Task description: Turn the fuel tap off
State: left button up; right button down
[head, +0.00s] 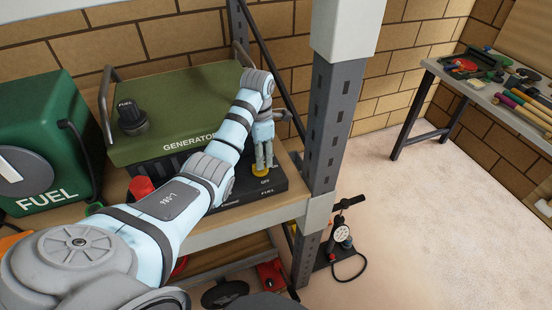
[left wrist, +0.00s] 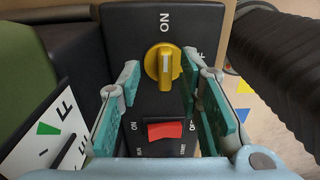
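The fuel tap is a yellow knob (left wrist: 163,66) on the dark front panel of the green generator (head: 180,105). In the left wrist view its ridge and pale mark lie along the picture's vertical, towards the word ON above it; an OFF label is partly hidden at the right. In the head view the tap (head: 260,171) shows only partly, under my left gripper (head: 264,165). In the left wrist view my left gripper (left wrist: 161,70) is open, with one teal-padded finger on each side of the knob and gaps between. My right gripper is not in view.
A red rocker switch (left wrist: 165,130) sits on the panel near the tap. A shelf post (head: 328,135) stands close right of my left gripper. A green fuel can (head: 45,140) is at the left. A pump (head: 340,240) stands on the floor; a workbench (head: 470,95) is at the right.

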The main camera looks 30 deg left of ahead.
pick_arm(q)
jog(key=shift+s+a+f, duration=0.1)
jog(key=shift+s+f, duration=0.1)
jog(key=shift+f, duration=0.2)
jog(key=shift+s+f, duration=0.2)
jog(key=shift+s, duration=0.25)
jog(key=shift+w+f, duration=0.1)
jog(key=shift+w, duration=0.15)
jog(key=c, duration=0.3)
grip_shut()
